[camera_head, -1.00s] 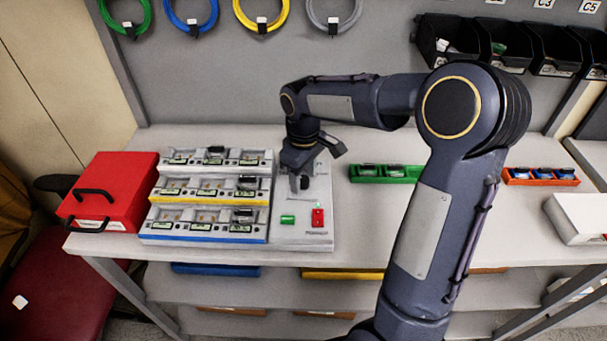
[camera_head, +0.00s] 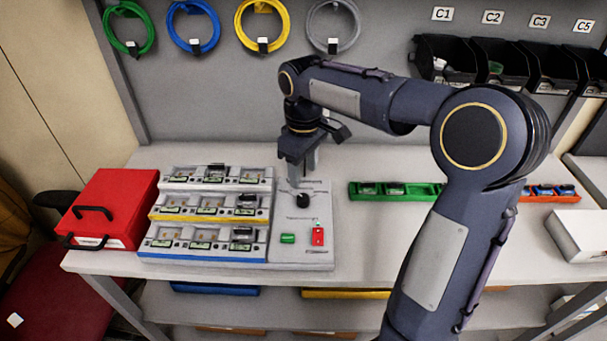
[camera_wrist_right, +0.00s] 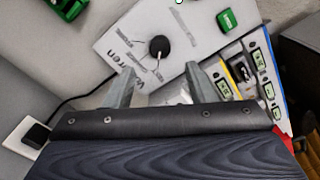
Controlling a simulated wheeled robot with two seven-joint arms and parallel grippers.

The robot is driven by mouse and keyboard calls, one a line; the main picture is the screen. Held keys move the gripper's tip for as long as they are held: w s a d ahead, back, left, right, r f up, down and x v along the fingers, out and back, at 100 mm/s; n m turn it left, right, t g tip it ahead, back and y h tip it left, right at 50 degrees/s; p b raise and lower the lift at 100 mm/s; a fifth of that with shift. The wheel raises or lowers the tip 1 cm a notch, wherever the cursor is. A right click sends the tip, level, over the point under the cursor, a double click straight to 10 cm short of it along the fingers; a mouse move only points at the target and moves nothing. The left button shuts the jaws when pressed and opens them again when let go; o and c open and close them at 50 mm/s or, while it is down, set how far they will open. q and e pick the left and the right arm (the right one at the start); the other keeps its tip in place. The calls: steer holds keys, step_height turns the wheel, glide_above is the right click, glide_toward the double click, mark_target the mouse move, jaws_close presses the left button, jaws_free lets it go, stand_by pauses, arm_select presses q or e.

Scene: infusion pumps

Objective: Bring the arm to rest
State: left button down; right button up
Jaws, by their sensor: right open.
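My right gripper (camera_head: 301,172) hangs above the back part of a light grey control panel (camera_head: 315,250). Its jaws point down and are open, with nothing between them. A black knob (camera_head: 303,200) on the panel is just below the gripper, apart from it. In the right wrist view the two fingers (camera_wrist_right: 160,90) stand apart, and the black knob (camera_wrist_right: 159,46) shows beyond them. The panel also carries a green button (camera_head: 288,239) and a red switch (camera_head: 318,235). My left gripper is not in view.
A three-row rack of pump modules (camera_head: 207,215) stands left of the panel. A red case (camera_head: 118,200) is at the far left. A green tray (camera_head: 365,189), an orange tray (camera_head: 535,193) and a white box (camera_head: 580,236) lie to the right. Black bins (camera_head: 455,60) hang at the back.

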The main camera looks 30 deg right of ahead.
stand_by(0.4)
steer(key=s+a+f+m+t+y, duration=0.1)
steer(key=s+a+m+t+y, duration=0.1)
steer(key=s, duration=0.9)
steer(key=s+a+f+m+t+y, duration=0.1)
steer(key=s+a+m, duration=0.4)
steer(key=s, duration=0.6)
steer(key=f+t, duration=0.1)
steer(key=t, duration=0.1)
steer(key=shift+a+f+t+y, duration=0.15)
steer(key=shift+t+y, duration=0.15)
steer(key=shift+y, duration=0.1)
